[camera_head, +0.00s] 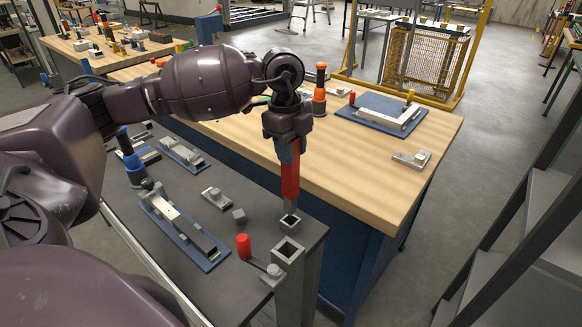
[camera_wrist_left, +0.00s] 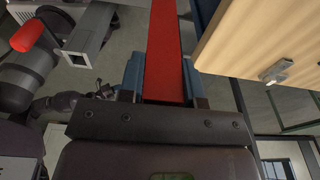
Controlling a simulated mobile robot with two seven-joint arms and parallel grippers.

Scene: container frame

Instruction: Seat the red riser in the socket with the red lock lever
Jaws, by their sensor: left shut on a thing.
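My left gripper (camera_head: 288,150) is shut on the red riser (camera_head: 290,182), which hangs about upright below the fingers with a grey lower end. In the left wrist view the red riser (camera_wrist_left: 166,50) runs between the blue fingers (camera_wrist_left: 160,85) and out of the top edge. Nearer the camera is a larger square-topped grey socket (camera_head: 287,250). The red lock lever (camera_head: 243,246) stands beside it on the left. My right gripper is not in view.
The dark bench (camera_head: 235,290) holds blue plates with grey fixtures (camera_head: 185,228) and a small grey block (camera_head: 239,215). A wooden table (camera_head: 360,185) stands close behind, with an orange-topped post (camera_head: 320,90) and a blue plate (camera_head: 380,122) on it.

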